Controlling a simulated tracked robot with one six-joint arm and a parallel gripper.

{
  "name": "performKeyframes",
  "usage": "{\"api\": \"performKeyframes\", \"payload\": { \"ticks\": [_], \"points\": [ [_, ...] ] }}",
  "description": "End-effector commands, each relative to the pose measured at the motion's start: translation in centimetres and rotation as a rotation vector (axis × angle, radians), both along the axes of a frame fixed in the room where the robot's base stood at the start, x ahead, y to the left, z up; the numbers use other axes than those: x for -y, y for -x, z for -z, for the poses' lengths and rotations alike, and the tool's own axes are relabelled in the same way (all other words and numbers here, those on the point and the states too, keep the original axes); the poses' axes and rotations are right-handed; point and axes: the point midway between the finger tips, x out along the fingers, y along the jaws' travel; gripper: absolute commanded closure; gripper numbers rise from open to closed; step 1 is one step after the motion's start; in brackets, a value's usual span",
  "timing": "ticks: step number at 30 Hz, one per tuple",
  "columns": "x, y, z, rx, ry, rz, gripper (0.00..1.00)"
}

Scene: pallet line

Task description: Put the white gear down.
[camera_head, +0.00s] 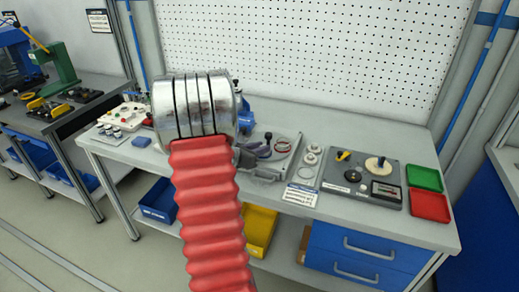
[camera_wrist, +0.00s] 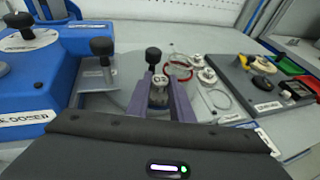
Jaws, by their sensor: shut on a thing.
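My gripper (camera_wrist: 160,82) shows in the wrist view with its two purple fingers close together. Between them is a small pale piece, which I take to be the white gear (camera_wrist: 159,92); its teeth cannot be made out. The fingers are above a grey fixture plate (camera_wrist: 128,88) on the bench. A post with a black knob (camera_wrist: 153,55) rises just beyond the fingertips. In the head view my red arm hides most of the gripper and the held piece.
A blue machine (camera_wrist: 45,72) stands left of the fingers. Pale round parts (camera_wrist: 207,76) and a red ring (camera_wrist: 179,69) lie to the right. Farther right are a dark grey panel (camera_head: 336,186), a green tray (camera_head: 424,178) and a red tray (camera_head: 429,205). A pegboard (camera_head: 310,60) stands behind.

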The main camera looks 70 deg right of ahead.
Motion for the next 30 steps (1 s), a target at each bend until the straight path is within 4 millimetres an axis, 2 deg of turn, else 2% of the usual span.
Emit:
{"api": "performKeyframes", "payload": {
  "ticks": [7,8,15,25,30],
  "points": [
    [0.0,0.0,0.2,0.000,0.000,0.001,1.00],
    [0.0,0.0,0.2,0.000,0.000,0.001,0.78],
    [0.0,0.1,0.2,0.001,0.000,0.001,0.61],
    [0.0,0.1,-0.1,0.001,0.000,0.001,0.61],
    [-1.2,-0.6,-0.5,0.001,0.000,-0.002,0.61]
  ]
}}
